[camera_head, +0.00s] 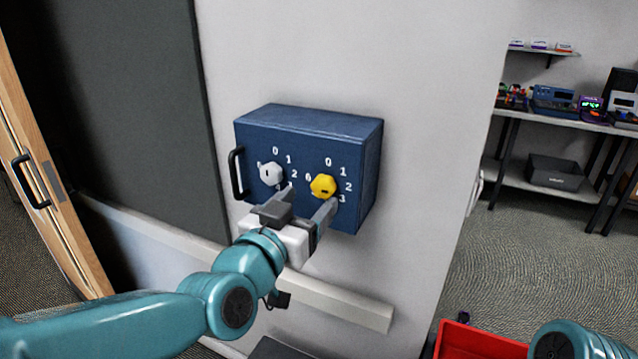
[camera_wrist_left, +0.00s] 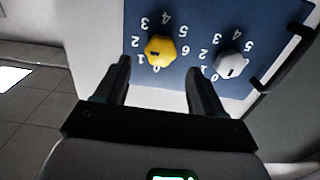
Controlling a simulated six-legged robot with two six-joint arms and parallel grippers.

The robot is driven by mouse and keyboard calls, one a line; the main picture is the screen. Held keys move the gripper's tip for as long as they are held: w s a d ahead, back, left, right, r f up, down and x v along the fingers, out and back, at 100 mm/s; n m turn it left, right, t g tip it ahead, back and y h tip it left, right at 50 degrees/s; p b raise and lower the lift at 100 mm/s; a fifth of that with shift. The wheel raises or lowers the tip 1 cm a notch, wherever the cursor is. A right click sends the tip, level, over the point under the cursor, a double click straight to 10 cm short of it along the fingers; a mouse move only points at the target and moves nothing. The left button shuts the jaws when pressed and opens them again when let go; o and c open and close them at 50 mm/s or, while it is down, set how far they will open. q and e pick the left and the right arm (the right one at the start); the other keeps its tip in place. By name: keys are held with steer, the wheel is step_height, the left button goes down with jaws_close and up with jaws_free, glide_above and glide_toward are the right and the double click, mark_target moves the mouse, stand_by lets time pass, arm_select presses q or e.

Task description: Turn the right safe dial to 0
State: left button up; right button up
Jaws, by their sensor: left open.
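The blue safe (camera_head: 310,122) is fixed to a pale wall panel, its front facing me. Its right dial is yellow (camera_head: 323,186), with printed numbers around it; its left dial is white (camera_head: 271,173). In the left wrist view the picture is turned over, with the yellow dial (camera_wrist_left: 160,50) on the left and the white dial (camera_wrist_left: 229,66) on the right. A dark mark shows on the yellow dial; I cannot tell which number it points to. My left gripper (camera_head: 311,196) is open and empty, just in front of and below the yellow dial. My right gripper is out of view.
A black handle (camera_head: 237,173) stands out from the safe's left side. A ledge (camera_head: 340,300) runs along the wall below. A red crate (camera_head: 478,343) is at the lower right. Shelves with devices and a dark bin (camera_head: 555,173) stand at the far right.

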mark_target(320, 189)
arm_select(q)
steer(key=p+x, duration=0.1)
steer(key=x, duration=0.4)
steer(key=shift+w, duration=0.1)
steer(key=shift+c, duration=0.4)
steer(key=c, duration=1)
steer(key=shift+o, duration=0.2)
